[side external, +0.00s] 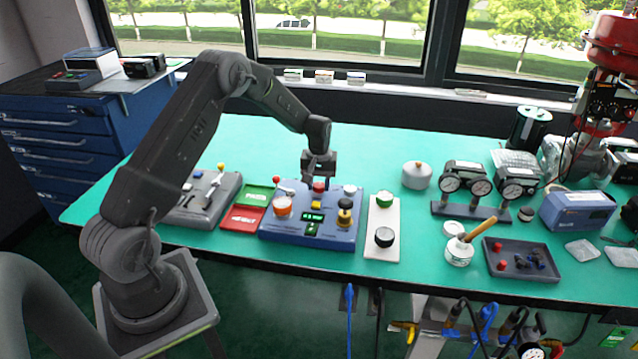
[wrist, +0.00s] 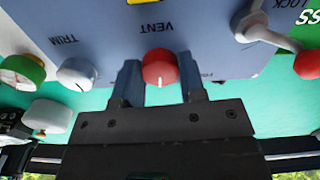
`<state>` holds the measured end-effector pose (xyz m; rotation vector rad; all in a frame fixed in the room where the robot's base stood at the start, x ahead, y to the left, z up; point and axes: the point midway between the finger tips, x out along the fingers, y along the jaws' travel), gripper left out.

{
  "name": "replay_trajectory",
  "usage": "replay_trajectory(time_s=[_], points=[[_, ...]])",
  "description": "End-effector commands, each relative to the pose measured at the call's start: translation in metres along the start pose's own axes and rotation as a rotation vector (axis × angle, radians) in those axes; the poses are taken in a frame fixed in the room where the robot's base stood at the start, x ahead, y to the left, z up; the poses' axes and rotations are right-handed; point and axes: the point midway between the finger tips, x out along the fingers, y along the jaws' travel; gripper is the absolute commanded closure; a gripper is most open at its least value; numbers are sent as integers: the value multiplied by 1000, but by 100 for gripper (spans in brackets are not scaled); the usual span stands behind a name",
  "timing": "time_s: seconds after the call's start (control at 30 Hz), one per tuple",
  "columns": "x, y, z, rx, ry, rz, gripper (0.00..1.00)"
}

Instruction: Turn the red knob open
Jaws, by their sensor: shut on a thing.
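The red knob (side external: 319,187) sits at the back of the blue-grey panel (side external: 268,233) on the green bench. In the wrist view, the red knob (wrist: 160,67) is under the VENT label, with a short white mark on the edge facing my gripper. My gripper (side external: 319,178) points down over it. In the wrist view, the two fingers of my gripper (wrist: 161,80) stand on either side of the knob, shut on it. The fingers hide little of the knob there, but the side view does not show the contact clearly.
A grey TRIM knob (wrist: 76,74) and a LOCK lever with a red ball (wrist: 308,65) flank the red knob. The panel also bears an orange knob (side external: 283,207) and a black-and-yellow knob (side external: 344,215).

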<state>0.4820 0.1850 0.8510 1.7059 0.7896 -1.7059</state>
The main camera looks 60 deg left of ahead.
Motion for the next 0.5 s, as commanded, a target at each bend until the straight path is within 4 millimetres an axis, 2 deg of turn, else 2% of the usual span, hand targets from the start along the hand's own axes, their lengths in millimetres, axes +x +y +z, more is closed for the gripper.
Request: replay_trajectory(time_s=[0.2, 0.5], points=[[0, 0, 0, -89, 0, 0, 86], [0, 0, 0, -131, 0, 0, 86]])
